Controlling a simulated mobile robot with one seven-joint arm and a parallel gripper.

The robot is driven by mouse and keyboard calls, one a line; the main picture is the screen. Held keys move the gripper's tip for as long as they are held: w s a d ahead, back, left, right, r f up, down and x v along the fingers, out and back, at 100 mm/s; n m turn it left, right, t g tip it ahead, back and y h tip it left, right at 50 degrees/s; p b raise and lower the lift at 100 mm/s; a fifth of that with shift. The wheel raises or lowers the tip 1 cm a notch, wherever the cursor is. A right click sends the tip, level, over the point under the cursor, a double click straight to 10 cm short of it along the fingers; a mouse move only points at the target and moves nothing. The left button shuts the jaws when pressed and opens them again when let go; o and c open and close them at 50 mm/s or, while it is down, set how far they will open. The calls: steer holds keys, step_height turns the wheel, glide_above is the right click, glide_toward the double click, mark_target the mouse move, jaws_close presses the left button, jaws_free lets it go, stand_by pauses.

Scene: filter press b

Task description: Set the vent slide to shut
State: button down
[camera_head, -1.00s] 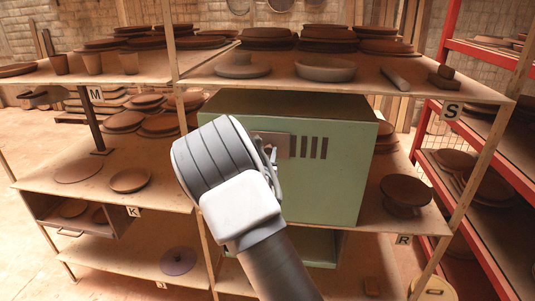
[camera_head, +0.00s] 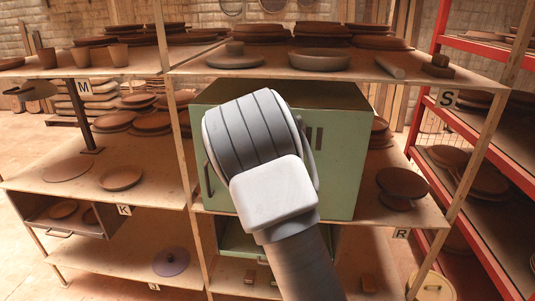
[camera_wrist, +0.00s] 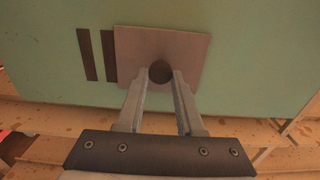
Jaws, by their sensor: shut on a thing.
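The vent slide is a grey-brown plate (camera_wrist: 185,48) with a round dark knob (camera_wrist: 160,71) on the front of a green cabinet (camera_head: 340,185). In the wrist view two dark vent slots (camera_wrist: 97,54) show to its left, one right beside its edge; any behind the plate are hidden. My gripper (camera_wrist: 161,80) is shut on the knob, one finger on each side. In the head view my wrist hides the plate and fingers, and a couple of slots (camera_head: 315,139) show just right of it.
Wooden shelves hold several clay plates and bowls around the cabinet. A shelf board with a bowl (camera_head: 320,59) runs above the cabinet. A dark brown bowl (camera_head: 402,183) stands to its right. A red rack (camera_head: 478,150) stands at the far right.

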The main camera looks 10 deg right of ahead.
steer(key=s+d+b, duration=0.2)
steer(key=d+b, duration=0.1)
steer(key=d, duration=0.3)
steer(key=c, duration=0.5)
jaws_free()
steer(key=shift+d, duration=0.1)
steer(key=shift+c, duration=0.2)
steer(key=shift+s, duration=0.1)
steer(key=b+v, duration=0.2)
steer(key=v, duration=1.5)
steer(key=shift+s, duration=0.1)
